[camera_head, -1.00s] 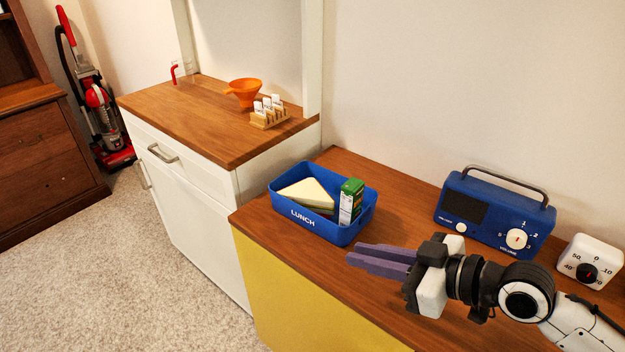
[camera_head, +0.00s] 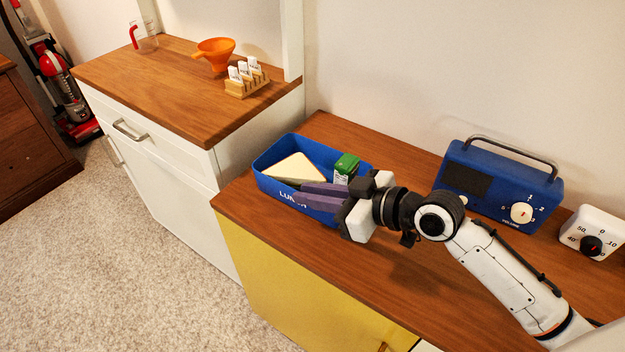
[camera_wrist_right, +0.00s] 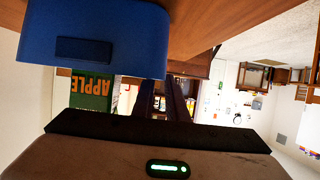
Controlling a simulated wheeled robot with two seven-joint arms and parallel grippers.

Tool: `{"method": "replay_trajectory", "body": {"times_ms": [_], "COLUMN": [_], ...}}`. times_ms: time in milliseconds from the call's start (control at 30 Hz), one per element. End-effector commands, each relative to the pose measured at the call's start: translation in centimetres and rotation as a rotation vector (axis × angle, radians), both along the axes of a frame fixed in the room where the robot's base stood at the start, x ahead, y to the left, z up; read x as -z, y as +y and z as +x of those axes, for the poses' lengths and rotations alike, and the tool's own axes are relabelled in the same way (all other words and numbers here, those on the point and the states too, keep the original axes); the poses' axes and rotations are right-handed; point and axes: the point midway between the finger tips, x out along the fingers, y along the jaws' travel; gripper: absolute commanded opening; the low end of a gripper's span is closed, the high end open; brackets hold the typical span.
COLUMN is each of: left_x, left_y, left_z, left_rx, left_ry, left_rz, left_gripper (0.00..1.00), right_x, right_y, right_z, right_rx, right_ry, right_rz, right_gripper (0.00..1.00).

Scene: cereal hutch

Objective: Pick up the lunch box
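The blue lunch box (camera_head: 268,183) sits upright on the brown counter near its left end. It holds a pale sandwich wedge (camera_head: 295,168) and a green carton (camera_head: 346,165). My right gripper (camera_head: 305,194) has two purple fingers at the box's near right part, covering part of the LUNCH lettering. In the right wrist view the box (camera_wrist_right: 110,25) appears upside down, with the carton (camera_wrist_right: 91,88) beside the fingers. A narrow gap shows between the fingers (camera_wrist_right: 164,92); nothing is clearly gripped. Whether they touch the rim is unclear. My left gripper is out of view.
A blue radio (camera_head: 500,185) and a white dial timer (camera_head: 592,233) stand right on the counter, behind my right arm. A white cabinet (camera_head: 170,190) to the left carries an orange funnel (camera_head: 215,53) and a small wooden rack (camera_head: 246,88). The front middle counter is clear.

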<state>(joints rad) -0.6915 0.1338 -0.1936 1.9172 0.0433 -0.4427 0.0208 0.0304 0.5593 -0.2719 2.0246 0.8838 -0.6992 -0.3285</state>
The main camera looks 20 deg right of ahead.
Motion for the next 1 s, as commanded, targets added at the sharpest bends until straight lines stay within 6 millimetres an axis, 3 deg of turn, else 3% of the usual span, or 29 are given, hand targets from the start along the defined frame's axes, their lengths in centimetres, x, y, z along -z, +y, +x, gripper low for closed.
{"method": "replay_trajectory", "body": {"times_ms": [233,467,533,567,1000], "left_x": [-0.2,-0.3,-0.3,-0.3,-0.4], "left_y": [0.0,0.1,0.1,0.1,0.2], "left_z": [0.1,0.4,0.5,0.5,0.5], "left_rx": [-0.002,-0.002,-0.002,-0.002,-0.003], "left_ry": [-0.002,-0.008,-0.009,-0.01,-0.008], "left_rz": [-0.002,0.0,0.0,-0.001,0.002], "left_gripper": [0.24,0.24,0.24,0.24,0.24], "right_x": [0.9,1.0,1.0,1.0,0.0], "right_y": [1.7,1.7,1.7,1.7,1.7], "right_z": [2.0,2.0,2.0,2.0,2.1], "right_rx": [0.0,0.0,0.0,0.0,-0.001], "right_ry": [0.001,0.0,0.0,0.0,-0.005], "right_rz": [0.001,0.0,0.0,0.0,0.002], "right_gripper": [0.13,0.13,0.01,0.0,0.0]}}
